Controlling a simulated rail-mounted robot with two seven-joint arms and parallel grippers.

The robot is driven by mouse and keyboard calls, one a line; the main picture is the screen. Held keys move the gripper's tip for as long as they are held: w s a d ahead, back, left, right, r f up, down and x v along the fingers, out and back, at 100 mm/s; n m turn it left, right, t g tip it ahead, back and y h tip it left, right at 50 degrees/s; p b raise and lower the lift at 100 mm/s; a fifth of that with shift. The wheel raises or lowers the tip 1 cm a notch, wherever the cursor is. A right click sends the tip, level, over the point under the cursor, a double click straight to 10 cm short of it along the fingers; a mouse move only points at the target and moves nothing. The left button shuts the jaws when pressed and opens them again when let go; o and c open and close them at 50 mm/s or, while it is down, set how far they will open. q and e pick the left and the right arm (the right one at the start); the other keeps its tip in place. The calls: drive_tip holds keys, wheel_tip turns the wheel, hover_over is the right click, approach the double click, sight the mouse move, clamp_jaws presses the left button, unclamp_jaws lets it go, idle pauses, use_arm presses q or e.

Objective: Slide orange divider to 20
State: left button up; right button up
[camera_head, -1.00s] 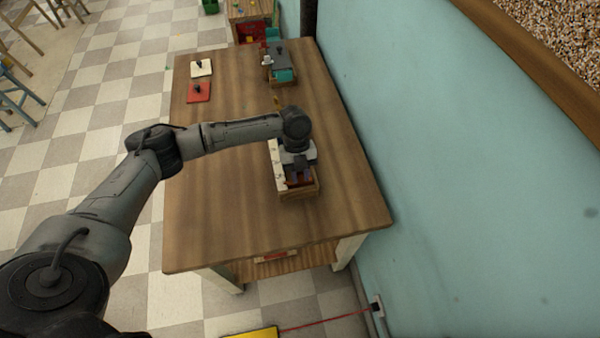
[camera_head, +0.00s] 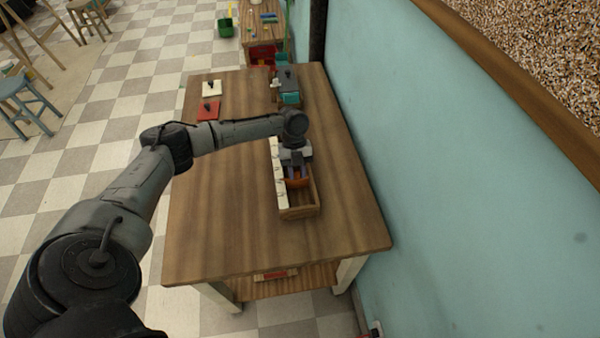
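A wooden box (camera_head: 302,213) stands on the table (camera_head: 230,230), with a white strip with small dark marks (camera_head: 281,188) along its left wall. An orange divider (camera_head: 298,183) shows inside the box, crosswise, just below my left gripper (camera_head: 297,172). The gripper points down into the box from above, at the divider. Its fingertips are small and partly hidden, so I cannot tell whether they are closed on the divider. The numbers on the strip are too small to read. The far part of the box is hidden by my arm. My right gripper is not in view.
A red board (camera_head: 208,110) and a white board (camera_head: 211,88), each with a dark knob, lie at the far left of the table. A grey and teal item (camera_head: 289,86) stands at the far right. A blue wall (camera_head: 450,200) runs along the right. The table's near left is clear.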

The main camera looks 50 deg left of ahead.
use_arm(q)
drive_tip(key=o, duration=0.4)
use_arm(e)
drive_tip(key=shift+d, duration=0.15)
use_arm(q)
drive_tip(key=shift+r, duration=0.1)
use_arm(e)
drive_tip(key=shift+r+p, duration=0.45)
drive_tip(key=shift+p, duration=0.05)
use_arm(q)
drive_tip(key=v, duration=1.3)
drive_tip(key=shift+r, duration=0.25)
drive_tip(key=shift+a, duration=0.15)
